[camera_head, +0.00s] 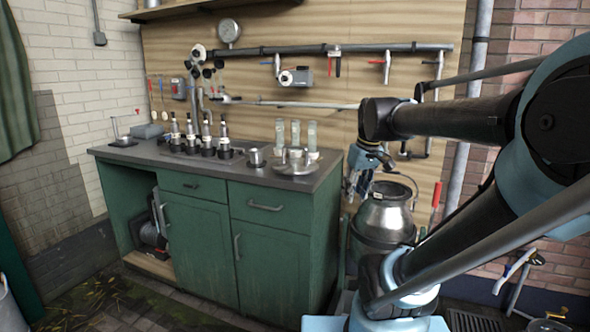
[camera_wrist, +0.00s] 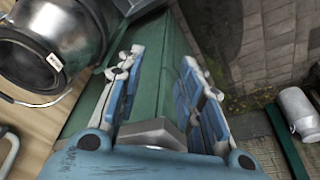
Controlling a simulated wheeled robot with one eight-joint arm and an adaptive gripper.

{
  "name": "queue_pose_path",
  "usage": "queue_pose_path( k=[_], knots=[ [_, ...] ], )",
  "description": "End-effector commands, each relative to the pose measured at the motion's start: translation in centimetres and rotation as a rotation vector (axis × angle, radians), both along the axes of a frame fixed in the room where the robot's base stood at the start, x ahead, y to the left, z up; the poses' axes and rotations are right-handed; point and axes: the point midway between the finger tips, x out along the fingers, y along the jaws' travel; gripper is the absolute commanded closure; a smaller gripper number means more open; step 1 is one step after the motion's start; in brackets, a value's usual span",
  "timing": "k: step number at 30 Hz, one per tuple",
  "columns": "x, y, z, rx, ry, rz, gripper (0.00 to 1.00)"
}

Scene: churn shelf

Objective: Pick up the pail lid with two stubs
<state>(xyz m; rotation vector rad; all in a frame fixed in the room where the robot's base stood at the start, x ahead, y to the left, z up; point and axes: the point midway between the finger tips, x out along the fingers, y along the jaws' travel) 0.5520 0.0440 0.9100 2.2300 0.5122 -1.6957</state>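A round, shallow silver metal piece (camera_head: 292,162) lies near the right front corner of the green cabinet's worktop. It may be the pail lid, but its stubs are too small to make out. My gripper (camera_head: 364,178) hangs to the right of the cabinet, beside a metal pail, apart from the worktop. In the wrist view my gripper (camera_wrist: 162,95) shows its two blue and white fingers spread wide with nothing held between them. The silver piece cannot be made out in the wrist view.
The metal pail (camera_head: 385,215) with a wire handle stands right of the green cabinet (camera_head: 265,255). A small metal cup (camera_head: 255,158), glass tubes (camera_head: 311,135) and black-based fittings (camera_head: 208,148) crowd the worktop. Pipes (camera_head: 330,48) run along the wooden wall panel. The left floor is mostly clear.

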Motion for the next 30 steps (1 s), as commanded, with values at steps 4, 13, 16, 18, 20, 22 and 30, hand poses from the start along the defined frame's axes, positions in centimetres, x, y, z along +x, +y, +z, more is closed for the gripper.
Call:
queue_pose_path(
  k=[4, 13, 16, 18, 20, 22, 30],
  knots=[
    [5.3, 2.5, 5.4, 0.0, -0.038, 0.171, 0.66],
    [15.4, 8.2, 14.4, -0.008, -0.127, 0.509, 0.66],
    [18.3, 10.3, 16.7, -0.011, -0.158, 0.61, 0.66],
    [20.0, 11.4, 18.0, -0.014, -0.178, 0.667, 0.66],
    [21.2, 12.3, 18.8, -0.017, -0.192, 0.709, 0.66],
    [22.2, 13.2, 19.6, -0.018, -0.205, 0.748, 0.66],
    [24.0, 14.6, 19.5, -0.023, -0.224, 0.799, 0.66]
  ],
)
